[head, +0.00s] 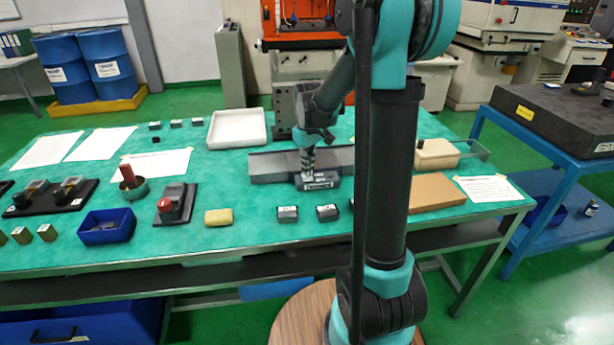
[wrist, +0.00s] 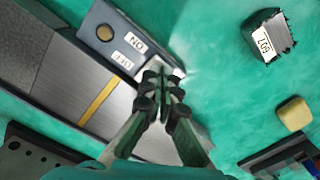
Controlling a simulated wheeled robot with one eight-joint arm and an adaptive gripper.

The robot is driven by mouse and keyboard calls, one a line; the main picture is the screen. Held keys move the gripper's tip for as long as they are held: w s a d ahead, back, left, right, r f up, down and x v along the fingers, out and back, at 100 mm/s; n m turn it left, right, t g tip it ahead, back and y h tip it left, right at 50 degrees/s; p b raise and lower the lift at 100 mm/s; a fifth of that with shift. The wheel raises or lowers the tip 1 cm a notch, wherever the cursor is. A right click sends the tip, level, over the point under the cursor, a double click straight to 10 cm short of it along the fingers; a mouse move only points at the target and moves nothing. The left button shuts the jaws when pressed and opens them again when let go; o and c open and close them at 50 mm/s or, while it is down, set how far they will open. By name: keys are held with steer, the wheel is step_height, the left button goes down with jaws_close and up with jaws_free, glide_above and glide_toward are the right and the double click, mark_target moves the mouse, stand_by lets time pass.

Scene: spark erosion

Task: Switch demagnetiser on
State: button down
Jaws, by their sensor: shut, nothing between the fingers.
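The demagnetiser is a small dark grey-blue box (head: 318,182) near the middle of the green table. In the wrist view the same box (wrist: 112,22) shows ON and OFF labels, upside down, and a round brown disc. A pale piece lies at its end by my fingertips; I cannot tell if it is the switch. My gripper (head: 308,172) points down over the box in the head view. In the wrist view my gripper (wrist: 162,88) has its fingertips together, empty, close to the box's labelled end. Contact cannot be told, and the fingertips hide part of that end.
A long grey metal bed (head: 270,166) with a yellow line lies behind the box. Two small dark blocks (head: 287,213) (head: 327,212) and a yellow block (head: 219,217) stand in front. A white tray (head: 237,128) is behind left. A brown board (head: 430,192) lies right.

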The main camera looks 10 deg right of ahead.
steer(key=shift+f, duration=0.7)
stand_by(0.3)
steer(key=shift+r, duration=3.5)
